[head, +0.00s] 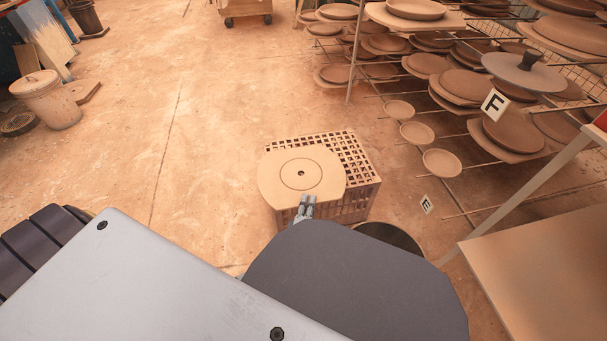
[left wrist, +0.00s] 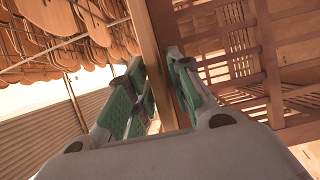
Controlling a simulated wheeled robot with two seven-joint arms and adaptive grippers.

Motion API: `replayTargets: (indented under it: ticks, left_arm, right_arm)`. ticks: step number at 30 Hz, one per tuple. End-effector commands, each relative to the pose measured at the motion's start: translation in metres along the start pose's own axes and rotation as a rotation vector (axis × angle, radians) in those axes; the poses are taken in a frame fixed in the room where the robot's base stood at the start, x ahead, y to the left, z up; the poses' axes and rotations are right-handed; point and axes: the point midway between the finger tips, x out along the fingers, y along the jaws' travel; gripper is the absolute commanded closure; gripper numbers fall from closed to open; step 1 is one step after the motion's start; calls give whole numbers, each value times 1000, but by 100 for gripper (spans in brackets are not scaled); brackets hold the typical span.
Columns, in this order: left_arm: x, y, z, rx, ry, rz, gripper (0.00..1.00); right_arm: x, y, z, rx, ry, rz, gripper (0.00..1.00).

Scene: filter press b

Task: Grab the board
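The board (head: 303,167) is a flat, light tan disc with two trimmed sides, a ring mark and a small dark centre hole. It lies over the left part of a slatted brown crate (head: 356,149). My left gripper (head: 306,206) is at the board's near edge. I cannot tell whether the board still touches the crate. My right gripper is not in view.
Racks of round clay plates (head: 462,83) stand at the right, with signs F (head: 494,104) and E (head: 426,204). A slanted table (head: 550,265) is at the lower right. A dark round container (head: 392,237) sits beside the crate. Floor to the left is clear; a bucket (head: 47,98) stands far left.

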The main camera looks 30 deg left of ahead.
Motion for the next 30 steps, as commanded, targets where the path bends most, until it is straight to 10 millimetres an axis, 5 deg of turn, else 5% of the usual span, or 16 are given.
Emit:
replayTargets:
  ticks: [6, 18, 24, 30]
  left_arm:
    - [3, 2, -2, -1, 2, 4, 79]
    - [4, 3, -3, -1, 3, 5, 79]
    - [4, 3, -3, -1, 3, 5, 100]
    - [3, 2, -3, -1, 3, 5, 100]
  right_arm:
    - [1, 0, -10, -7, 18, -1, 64]
    - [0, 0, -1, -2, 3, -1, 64]
    - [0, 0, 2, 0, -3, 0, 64]
    - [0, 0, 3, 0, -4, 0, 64]
